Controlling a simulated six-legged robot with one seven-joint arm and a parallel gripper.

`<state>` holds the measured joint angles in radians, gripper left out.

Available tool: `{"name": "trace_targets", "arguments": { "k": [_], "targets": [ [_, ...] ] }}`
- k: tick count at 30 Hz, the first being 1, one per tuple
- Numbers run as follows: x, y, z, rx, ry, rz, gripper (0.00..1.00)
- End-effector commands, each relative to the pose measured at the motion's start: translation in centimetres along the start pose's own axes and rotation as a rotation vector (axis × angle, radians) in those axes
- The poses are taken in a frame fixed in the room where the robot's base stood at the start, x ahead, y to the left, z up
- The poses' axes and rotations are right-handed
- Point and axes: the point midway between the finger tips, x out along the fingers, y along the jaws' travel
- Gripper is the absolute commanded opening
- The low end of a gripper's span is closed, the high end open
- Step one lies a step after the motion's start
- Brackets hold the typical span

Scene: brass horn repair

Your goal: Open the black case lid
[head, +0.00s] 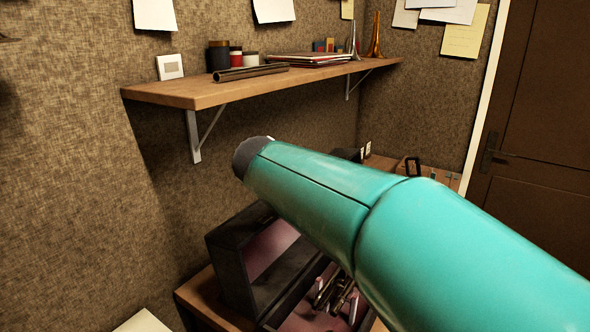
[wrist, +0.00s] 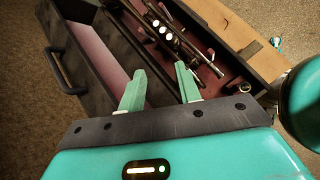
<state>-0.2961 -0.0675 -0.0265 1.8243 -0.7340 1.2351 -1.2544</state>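The black case stands open on a wooden surface. Its lid (head: 228,268) is raised at the left in the head view, with pink lining showing inside. In the wrist view the raised part with pink lining (wrist: 101,55) is at the left, with a dark handle (wrist: 66,68) on its outer side. A horn with pale valve caps (wrist: 160,26) lies in the case; it also shows in the head view (head: 334,294). My gripper (wrist: 160,84) is open and empty, its two green fingers apart over the case. My arm hides part of the case in the head view.
A wooden shelf (head: 200,97) with jars, a tube and papers juts from the wall above. The wooden bench top (wrist: 238,34) runs beside the case. A door (head: 540,120) is at the right.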

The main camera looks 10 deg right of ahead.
Motion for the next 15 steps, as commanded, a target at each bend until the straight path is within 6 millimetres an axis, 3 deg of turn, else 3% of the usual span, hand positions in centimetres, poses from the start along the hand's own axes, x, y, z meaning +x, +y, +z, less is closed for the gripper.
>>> {"name": "trace_targets", "arguments": {
  "k": [1,9,15],
  "targets": [
    [0.0,2.0,-0.4,-0.113,-0.045,0.002,0.33],
    [-1.4,11.1,-2.5,-0.699,-0.323,-0.040,0.33],
    [-3.0,16.3,-5.0,-1.031,-0.510,-0.124,0.33]
  ]
}}
